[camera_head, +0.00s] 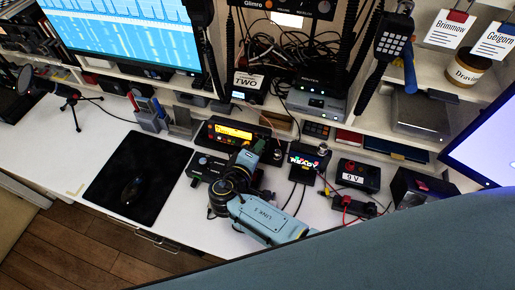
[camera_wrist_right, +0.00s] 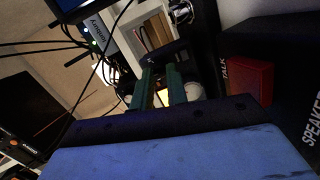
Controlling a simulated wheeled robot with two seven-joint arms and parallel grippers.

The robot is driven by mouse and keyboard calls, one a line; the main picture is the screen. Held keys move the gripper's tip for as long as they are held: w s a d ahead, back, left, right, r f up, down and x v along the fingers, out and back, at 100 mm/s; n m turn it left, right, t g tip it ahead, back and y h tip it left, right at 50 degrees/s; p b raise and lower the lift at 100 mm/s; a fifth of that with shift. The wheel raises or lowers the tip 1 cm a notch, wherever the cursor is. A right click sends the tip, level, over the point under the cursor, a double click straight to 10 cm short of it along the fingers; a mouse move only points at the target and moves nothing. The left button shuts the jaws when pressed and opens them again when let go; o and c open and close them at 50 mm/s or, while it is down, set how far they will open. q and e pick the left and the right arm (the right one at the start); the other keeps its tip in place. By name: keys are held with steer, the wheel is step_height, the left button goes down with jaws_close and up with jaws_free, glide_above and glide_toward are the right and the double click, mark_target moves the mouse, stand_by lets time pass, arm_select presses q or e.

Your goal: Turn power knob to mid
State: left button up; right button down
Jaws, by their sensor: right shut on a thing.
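My right gripper (camera_head: 257,149) reaches in from the lower right in the head view, by the right end of the black radio with the orange display (camera_head: 232,133). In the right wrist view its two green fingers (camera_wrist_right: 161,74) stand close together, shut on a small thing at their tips. That thing is mostly hidden by the fingers and looks like a dark knob. Its pointer and any scale marks cannot be read. My left gripper is not in view.
A black box lit with READY (camera_head: 305,164) and a 9 V box (camera_head: 357,176) stand to the right. A red TALK block (camera_wrist_right: 250,82) is close to the fingers' right. A black mat (camera_head: 137,185) with a mouse lies left. Cables cross the desk.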

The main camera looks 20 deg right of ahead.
steer(key=c, duration=1.4)
jaws_free()
steer(key=v, duration=1.3)
steer(key=shift+s+a, duration=0.1)
steer(key=shift+s, duration=0.05)
